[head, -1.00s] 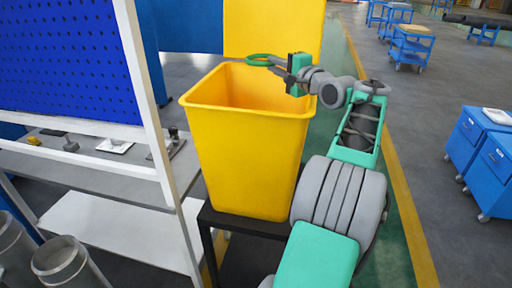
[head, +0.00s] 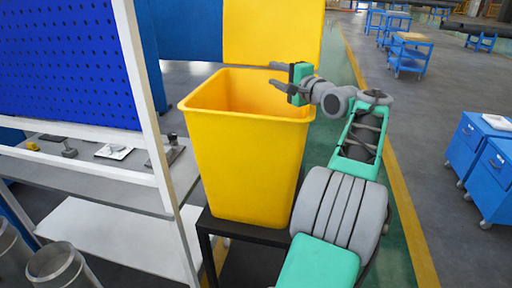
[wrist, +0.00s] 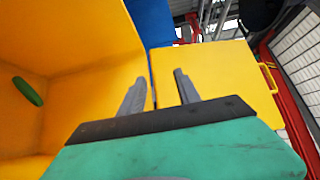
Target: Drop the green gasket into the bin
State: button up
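The yellow bin (head: 245,160) stands on a dark stand in the head view, and its inside fills the left of the wrist view (wrist: 60,60). The green gasket (wrist: 28,91) shows in the wrist view inside the bin, against its yellow inner surface. It is apart from my gripper, and the bin's wall hides it in the head view. My gripper (head: 273,75) is over the bin's rear right rim. Its two fingers (wrist: 160,92) are spread apart with nothing between them.
A white-framed shelf with a blue pegboard (head: 65,65) stands left of the bin. A yellow panel (head: 272,30) is behind the bin. Blue carts (head: 487,160) stand at the right, with open floor between. Metal cylinders (head: 60,265) are at the lower left.

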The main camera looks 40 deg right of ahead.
jog(key=s+b, duration=0.1)
jog(key=s, duration=0.6)
jog(key=shift+s+a+b, duration=0.15)
jog(key=shift+a+b, duration=0.2)
jog(key=shift+a, duration=0.05)
jog(key=shift+s, duration=0.1)
